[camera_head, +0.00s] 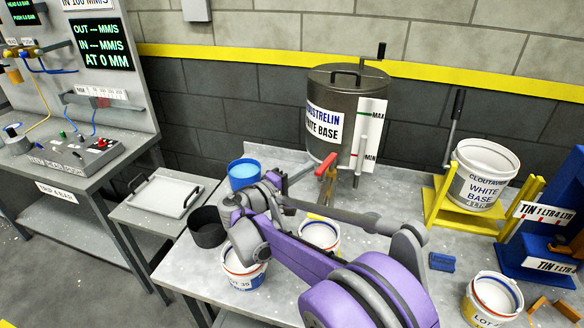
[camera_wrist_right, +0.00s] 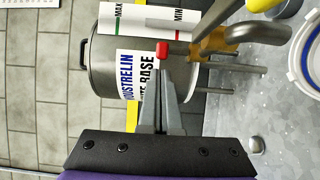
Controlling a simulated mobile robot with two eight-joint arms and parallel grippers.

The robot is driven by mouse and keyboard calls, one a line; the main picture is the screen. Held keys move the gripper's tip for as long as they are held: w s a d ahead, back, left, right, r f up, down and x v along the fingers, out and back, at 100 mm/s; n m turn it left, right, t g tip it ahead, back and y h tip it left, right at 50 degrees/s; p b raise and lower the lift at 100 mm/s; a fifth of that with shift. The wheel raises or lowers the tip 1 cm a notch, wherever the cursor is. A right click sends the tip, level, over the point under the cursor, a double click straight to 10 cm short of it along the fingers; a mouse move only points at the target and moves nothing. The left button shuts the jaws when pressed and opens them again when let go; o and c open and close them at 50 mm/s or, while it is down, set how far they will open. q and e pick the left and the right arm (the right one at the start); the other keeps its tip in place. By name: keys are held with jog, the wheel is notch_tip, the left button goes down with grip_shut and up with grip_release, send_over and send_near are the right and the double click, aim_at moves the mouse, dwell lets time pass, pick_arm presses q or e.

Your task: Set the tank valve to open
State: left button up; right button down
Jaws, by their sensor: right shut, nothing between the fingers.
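The grey tank (camera_head: 335,88), with a white label and a MAX/MIN scale, stands at the back of the bench; it also shows turned sideways in the right wrist view (camera_wrist_right: 104,60). Its valve has a red lever (camera_head: 326,166), slanted in the head view, and a brass body that shows in the wrist view (camera_wrist_right: 222,42). My right gripper (camera_head: 304,173) is shut and empty beside the lever. In the wrist view its fingertips (camera_wrist_right: 162,68) are at the red lever end (camera_wrist_right: 162,49); contact is unclear. My left gripper is out of view.
A blue cup (camera_head: 243,174), a black pot (camera_head: 207,227) and white pails (camera_head: 243,272) stand around my right arm. A labelled pail (camera_head: 480,178) sits in a yellow cradle (camera_head: 440,208) at right. A tray (camera_head: 165,196) lies at left.

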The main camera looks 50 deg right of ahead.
aim_at(315, 175)
jog(key=shift+s, duration=0.35)
jog(key=shift+s, duration=0.1)
jog(key=shift+s+n+t, duration=0.7)
jog(key=shift+s+t, duration=0.05)
jog(key=shift+t, duration=0.35)
jog(key=shift+s, duration=0.55)
jog(key=shift+w, duration=0.15)
